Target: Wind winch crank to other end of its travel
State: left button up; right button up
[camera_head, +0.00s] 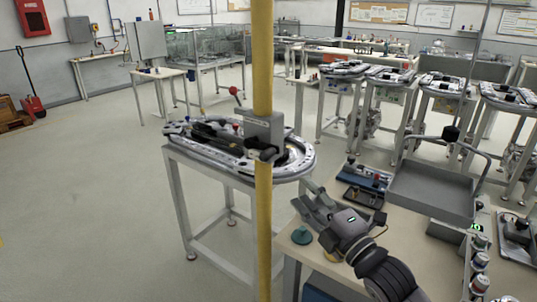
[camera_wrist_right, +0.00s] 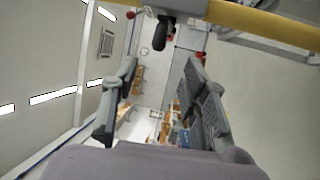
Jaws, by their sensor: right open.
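The winch is a grey box (camera_head: 264,128) fixed to an upright yellow post (camera_head: 263,60). A dark crank handle (camera_head: 268,154) shows at its lower front in the head view. In the right wrist view the dark handle (camera_wrist_right: 160,34) shows beyond the fingers, near the yellow post (camera_wrist_right: 270,25). A lever with a red ball (camera_head: 233,90) sticks up left of the box. My right gripper (camera_head: 305,200) is open and empty, below and right of the winch, apart from the handle. Its two spread fingers (camera_wrist_right: 155,95) also show in the right wrist view. My left gripper is out of view.
A ring track on a stand (camera_head: 294,174) is behind the post. A workbench (camera_head: 300,252) with a grey tray (camera_head: 430,190) and coloured knobs (camera_head: 480,262) lies at the right, below my right arm. Open floor (camera_head: 90,210) is at the left.

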aim_at(271, 157)
jog(key=p+x, duration=0.3)
jog(key=x, duration=1.1)
jog(key=shift+w+a+r, duration=0.1)
jog(key=shift+w+a, duration=0.15)
jog(key=shift+x, duration=0.9)
jog(key=shift+c, duration=0.3)
grip_shut()
